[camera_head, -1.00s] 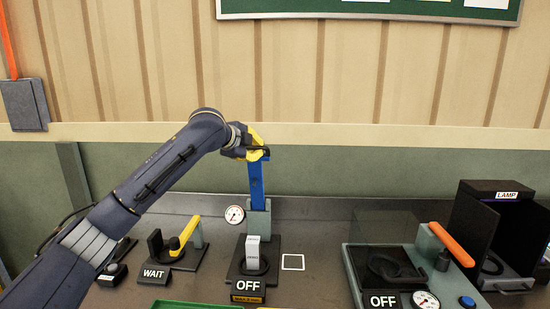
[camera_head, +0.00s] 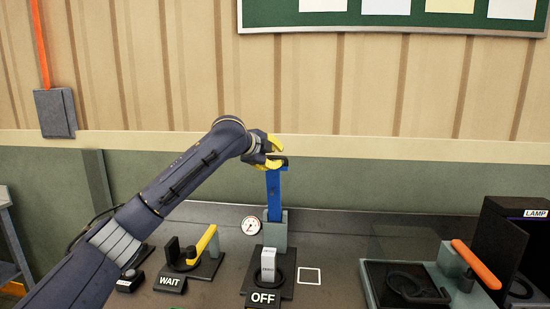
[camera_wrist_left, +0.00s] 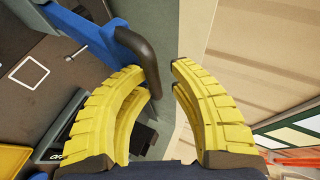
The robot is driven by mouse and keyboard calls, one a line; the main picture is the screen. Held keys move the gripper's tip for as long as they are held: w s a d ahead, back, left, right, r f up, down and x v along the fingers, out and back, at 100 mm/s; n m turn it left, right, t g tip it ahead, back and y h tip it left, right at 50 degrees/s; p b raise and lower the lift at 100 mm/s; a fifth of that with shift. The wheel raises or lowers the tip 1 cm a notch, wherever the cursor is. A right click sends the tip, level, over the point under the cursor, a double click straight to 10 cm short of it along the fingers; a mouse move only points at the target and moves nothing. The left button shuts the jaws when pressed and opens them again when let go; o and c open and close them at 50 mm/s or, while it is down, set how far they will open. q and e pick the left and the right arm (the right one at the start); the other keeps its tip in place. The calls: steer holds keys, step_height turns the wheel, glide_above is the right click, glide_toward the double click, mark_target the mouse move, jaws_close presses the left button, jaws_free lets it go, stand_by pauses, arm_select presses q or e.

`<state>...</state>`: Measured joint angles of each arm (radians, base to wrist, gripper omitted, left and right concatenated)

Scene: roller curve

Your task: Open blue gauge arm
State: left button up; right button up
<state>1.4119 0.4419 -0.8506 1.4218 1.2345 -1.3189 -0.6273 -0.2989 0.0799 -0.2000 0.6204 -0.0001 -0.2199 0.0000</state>
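The blue gauge arm (camera_head: 274,192) stands upright from its grey mount (camera_head: 274,229) on a dark base, with a white part and an OFF sign in front. A round gauge (camera_head: 251,225) sits beside the mount. My left gripper (camera_head: 272,159) is at the top of the blue arm. In the left wrist view the yellow fingers (camera_wrist_left: 166,78) are apart. The blue arm (camera_wrist_left: 82,32) carries a dark bent handle (camera_wrist_left: 146,68) that runs close along the left finger and ends between the fingers. I cannot tell whether they touch. My right gripper is not in view.
A yellow-levered WAIT fixture (camera_head: 203,245) stands left of the blue arm. A fixture with an orange lever (camera_head: 474,264) and a dark LAMP box (camera_head: 510,245) stand at the right. A white square outline (camera_head: 310,276) marks bare bench. The wall is behind.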

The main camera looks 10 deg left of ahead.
arm_select(q)
steer(key=shift+f, duration=0.65)
steer(key=shift+a, duration=0.1)
steer(key=v, duration=1.2)
steer(key=shift+r, duration=0.5)
